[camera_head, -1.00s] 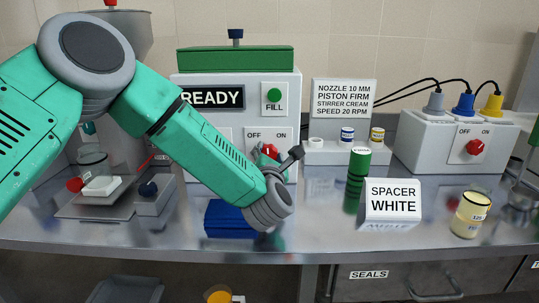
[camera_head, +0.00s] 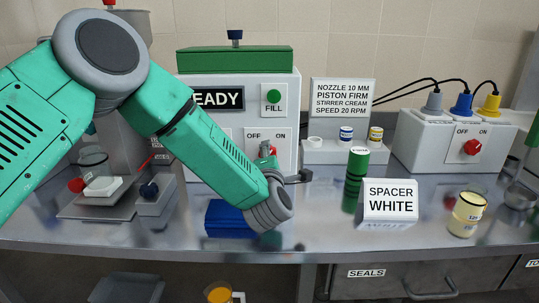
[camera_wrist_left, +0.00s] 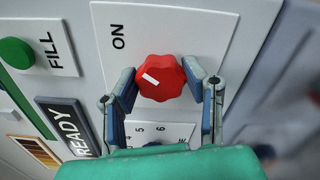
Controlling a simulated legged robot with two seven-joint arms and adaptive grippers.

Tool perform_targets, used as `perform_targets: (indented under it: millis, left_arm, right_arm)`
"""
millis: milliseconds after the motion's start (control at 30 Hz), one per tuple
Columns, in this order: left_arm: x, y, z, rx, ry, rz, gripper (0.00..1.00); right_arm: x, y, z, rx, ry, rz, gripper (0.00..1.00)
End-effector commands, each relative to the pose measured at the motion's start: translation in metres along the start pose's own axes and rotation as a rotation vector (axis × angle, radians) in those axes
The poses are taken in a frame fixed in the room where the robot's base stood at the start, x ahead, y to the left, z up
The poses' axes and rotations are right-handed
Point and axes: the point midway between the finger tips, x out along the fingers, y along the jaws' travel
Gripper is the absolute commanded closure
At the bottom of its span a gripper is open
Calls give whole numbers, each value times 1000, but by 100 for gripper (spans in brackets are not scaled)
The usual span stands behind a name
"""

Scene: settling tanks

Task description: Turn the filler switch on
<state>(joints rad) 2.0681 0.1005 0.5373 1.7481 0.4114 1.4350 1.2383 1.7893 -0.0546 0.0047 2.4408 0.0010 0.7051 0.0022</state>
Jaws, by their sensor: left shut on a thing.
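The white filler machine (camera_head: 188,158) stands at the back, with OFF and ON printed above its red switch knob. In the head view my left gripper (camera_head: 270,156) is at that knob and mostly hides it. In the left wrist view the red knob (camera_wrist_left: 161,79) sits between the two fingertips of my left gripper (camera_wrist_left: 165,82), which is shut on it. The knob's white mark points towards the picture's left and slightly up, between the FILL side and the ON label (camera_wrist_left: 118,37). The OFF label is hidden there. My right gripper is not in view.
A green FILL button (camera_head: 273,97) is above the switch. A blue block (camera_head: 225,217) lies under my left arm. A green cylinder (camera_head: 355,175) and a SPACER WHITE sign (camera_head: 391,200) stand to the right. A white socket box (camera_head: 430,150) has another red knob (camera_head: 473,147).

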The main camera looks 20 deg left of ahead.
Motion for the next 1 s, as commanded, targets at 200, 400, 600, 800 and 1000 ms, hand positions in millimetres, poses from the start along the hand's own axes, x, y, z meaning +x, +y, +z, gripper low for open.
perform_targets:
  millis: [200, 400, 600, 800, 1000]
  left_arm:
    - [-1, -5, -2, 25, 1, -12, 90]
    - [-2, -6, -2, 26, 1, -13, 90]
    - [-2, -6, -2, 25, 1, -12, 41]
    - [-2, -2, -1, 22, 0, -6, 41]
    - [-8, -2, 0, 21, 0, -5, 41]
  right_arm:
    - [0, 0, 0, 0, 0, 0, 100]
    - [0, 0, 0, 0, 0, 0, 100]
    - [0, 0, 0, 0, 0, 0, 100]
    - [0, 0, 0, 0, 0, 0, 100]
    - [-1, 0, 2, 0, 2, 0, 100]
